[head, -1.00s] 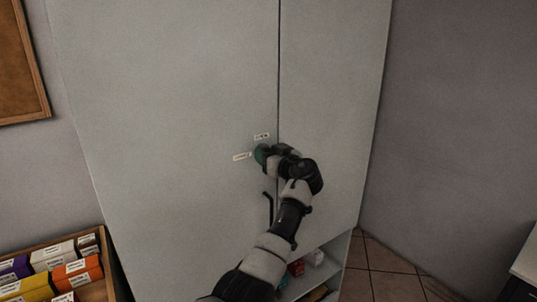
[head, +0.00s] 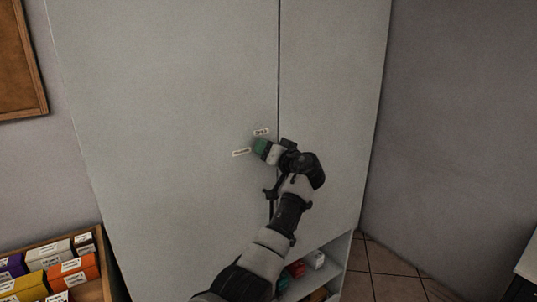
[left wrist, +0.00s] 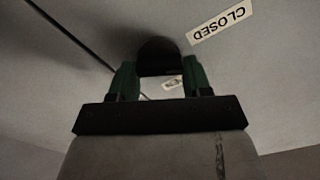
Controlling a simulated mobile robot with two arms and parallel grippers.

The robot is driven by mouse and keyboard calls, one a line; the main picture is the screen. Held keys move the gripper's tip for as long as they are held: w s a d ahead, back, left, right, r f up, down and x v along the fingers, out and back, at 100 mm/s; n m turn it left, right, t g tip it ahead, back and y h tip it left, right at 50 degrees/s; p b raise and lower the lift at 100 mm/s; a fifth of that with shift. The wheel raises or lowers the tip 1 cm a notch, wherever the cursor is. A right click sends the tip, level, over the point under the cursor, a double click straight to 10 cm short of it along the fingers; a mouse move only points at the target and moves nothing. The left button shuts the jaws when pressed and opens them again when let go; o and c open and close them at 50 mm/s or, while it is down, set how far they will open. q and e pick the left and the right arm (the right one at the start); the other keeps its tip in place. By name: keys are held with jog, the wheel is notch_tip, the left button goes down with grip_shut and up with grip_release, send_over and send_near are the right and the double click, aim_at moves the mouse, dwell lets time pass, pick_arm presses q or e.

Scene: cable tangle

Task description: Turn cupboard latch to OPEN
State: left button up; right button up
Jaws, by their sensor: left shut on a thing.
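The cupboard (head: 170,130) has pale grey doors, with the dark seam between them beside my gripper. The latch (left wrist: 158,55) is a dark, rounded piece between my fingers in the left wrist view. In the head view my gripper hides it. My left gripper (head: 260,146) has green fingers and is shut on the latch, as the left wrist view also shows (left wrist: 160,80). A CLOSED label (left wrist: 219,24) shows close by. In the head view one small label (head: 261,132) lies above the fingertips and another (head: 241,152) to their left. My right gripper is out of view.
A dark door handle (head: 271,205) lies below the latch, partly behind my arm. An open shelf (head: 335,262) with small boxes is at the cupboard's bottom. A wooden tray of boxes (head: 105,272) stands at lower left. Tiled floor (head: 385,285) shows at right.

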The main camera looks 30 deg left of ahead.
pick_arm(q)
jog(key=shift+w+f+m+p, duration=0.1)
jog(key=shift+m+p, duration=0.75)
jog(key=shift+m, duration=2.2)
jog(key=shift+f+m+p, duration=0.1)
jog(key=shift+m+p, duration=0.75)
jog(key=shift+m, duration=2.2)
jog(key=o, duration=0.9)
jog(key=shift+d, duration=0.1)
